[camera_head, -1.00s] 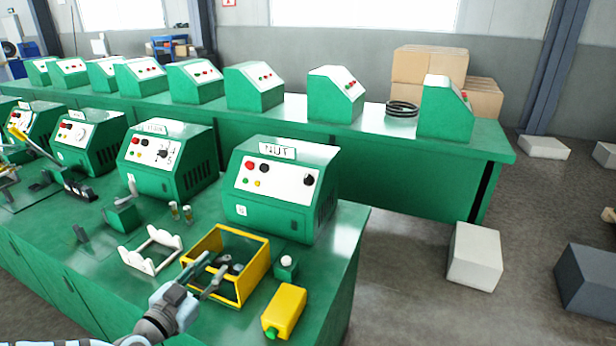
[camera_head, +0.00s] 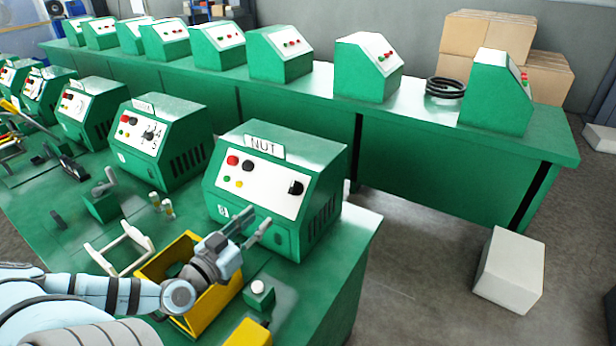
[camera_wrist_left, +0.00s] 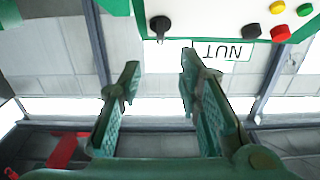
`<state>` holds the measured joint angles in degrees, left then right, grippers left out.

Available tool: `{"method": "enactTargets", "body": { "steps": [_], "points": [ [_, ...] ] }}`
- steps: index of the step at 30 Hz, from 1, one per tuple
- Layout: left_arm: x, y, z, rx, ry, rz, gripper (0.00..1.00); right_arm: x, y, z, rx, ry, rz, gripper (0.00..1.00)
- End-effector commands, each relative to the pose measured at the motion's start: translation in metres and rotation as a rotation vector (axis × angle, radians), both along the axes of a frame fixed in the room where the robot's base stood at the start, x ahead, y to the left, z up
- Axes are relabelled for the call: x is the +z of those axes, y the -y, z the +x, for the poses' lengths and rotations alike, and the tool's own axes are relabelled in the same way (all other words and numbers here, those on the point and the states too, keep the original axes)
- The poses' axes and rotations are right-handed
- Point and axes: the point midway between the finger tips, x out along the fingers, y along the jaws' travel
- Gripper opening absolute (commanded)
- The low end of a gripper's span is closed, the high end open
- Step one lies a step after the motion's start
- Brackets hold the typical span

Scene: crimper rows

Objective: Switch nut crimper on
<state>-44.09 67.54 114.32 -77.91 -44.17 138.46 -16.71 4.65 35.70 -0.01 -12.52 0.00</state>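The nut crimper (camera_head: 325,213) is a green box machine with a white sloped panel (camera_head: 268,191) and a "NUT" label (camera_head: 264,147). On the panel are a red button (camera_head: 232,160), a black button (camera_head: 250,165), a green button (camera_head: 226,181), a yellow button (camera_head: 239,184) and a black knob (camera_head: 296,187) on the right. My left gripper (camera_head: 253,226) is open and empty, in front of the panel's lower edge. In the left wrist view, the label (camera_wrist_left: 222,51), knob (camera_wrist_left: 160,24) and red button (camera_wrist_left: 281,33) appear upside down beyond the open fingers. My right gripper is out of view.
A yellow bin (camera_head: 205,308) lies under my left arm. A small green box with a white button (camera_head: 259,293) and a yellow object (camera_head: 249,333) are nearby on the bench. A white rack (camera_head: 122,247) stands left. Another crimper (camera_head: 168,147) is farther left.

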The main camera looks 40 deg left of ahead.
Motion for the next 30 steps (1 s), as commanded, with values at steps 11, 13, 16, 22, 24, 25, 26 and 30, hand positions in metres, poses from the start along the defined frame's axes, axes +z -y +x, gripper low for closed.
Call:
{"method": "enactTargets", "body": {
  "steps": [11,13,16,22,24,25,26,30],
  "points": [
    [-0.009,-0.005,0.057,-0.004,0.009,0.000,0.32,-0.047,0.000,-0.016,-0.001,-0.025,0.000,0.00],
    [-0.010,-0.008,0.074,0.002,0.007,-0.002,0.32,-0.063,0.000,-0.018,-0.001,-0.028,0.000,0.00],
    [-0.006,-0.012,0.095,0.007,0.004,-0.005,0.32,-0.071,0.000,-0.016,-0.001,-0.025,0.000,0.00],
    [0.004,-0.018,0.124,0.009,-0.001,-0.008,0.32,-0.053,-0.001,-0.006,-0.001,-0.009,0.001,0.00],
    [0.003,-0.018,0.131,0.008,-0.004,-0.006,0.32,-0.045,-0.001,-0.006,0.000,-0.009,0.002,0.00],
    [0.003,-0.019,0.134,0.008,-0.003,-0.005,0.32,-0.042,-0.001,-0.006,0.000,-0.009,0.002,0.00],
    [0.003,-0.018,0.136,0.005,-0.004,-0.004,0.32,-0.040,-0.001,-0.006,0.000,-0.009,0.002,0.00],
    [0.000,-0.016,0.143,0.001,0.000,-0.003,0.32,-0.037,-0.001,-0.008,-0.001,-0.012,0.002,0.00]
  ]
}}
